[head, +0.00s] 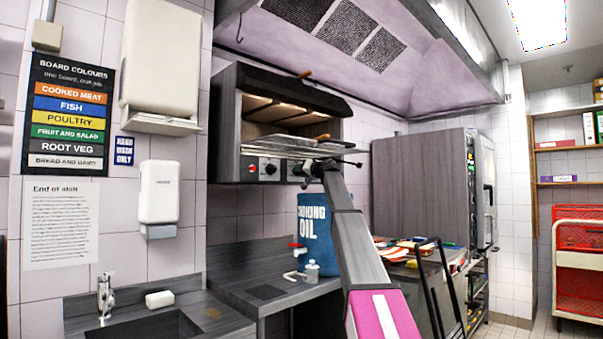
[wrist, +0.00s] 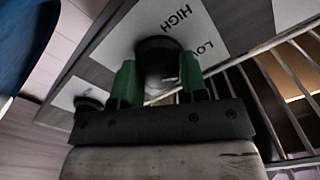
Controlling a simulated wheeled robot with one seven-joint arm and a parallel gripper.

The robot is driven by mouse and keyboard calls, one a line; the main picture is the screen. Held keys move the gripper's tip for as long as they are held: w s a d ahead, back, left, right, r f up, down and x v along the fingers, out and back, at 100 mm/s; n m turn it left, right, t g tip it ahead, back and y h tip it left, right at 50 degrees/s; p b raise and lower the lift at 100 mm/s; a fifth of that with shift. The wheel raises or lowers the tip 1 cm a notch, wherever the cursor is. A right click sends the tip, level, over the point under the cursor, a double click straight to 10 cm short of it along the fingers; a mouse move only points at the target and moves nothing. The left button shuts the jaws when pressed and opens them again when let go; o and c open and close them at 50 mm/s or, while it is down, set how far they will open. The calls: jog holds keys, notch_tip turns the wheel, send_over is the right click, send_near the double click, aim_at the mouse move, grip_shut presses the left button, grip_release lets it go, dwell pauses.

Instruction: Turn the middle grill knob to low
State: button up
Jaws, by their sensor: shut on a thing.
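The grill (head: 225,125) hangs on the wall under the hood, with control plates along its lower front. In the wrist view, my gripper (wrist: 160,82) has its green fingers closed on both sides of a dark round knob (wrist: 157,50). The knob sits on a white plate lettered HIGH and LOW (wrist: 205,48), partly covered by the knob and right finger. I cannot make out where its pointer stands. A second dark knob (wrist: 88,103) shows to the left, apart from the gripper. In the head view my arm's end hides the held knob; another knob (head: 270,169) shows to its left.
The grill's wire rack (head: 285,143) juts out just above the knobs; its bars (wrist: 275,95) run close to my gripper's right in the wrist view. A blue cooking oil container (head: 315,250) stands on the counter below, behind my arm.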

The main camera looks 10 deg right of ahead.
jog(key=shift+w+a+r, duration=0.1)
jog(key=shift+w+r, duration=0.05)
jog(key=shift+w, duration=0.05)
jog(key=o, duration=0.9)
jog(key=shift+w+a, duration=0.1)
jog(key=v, duration=1.1)
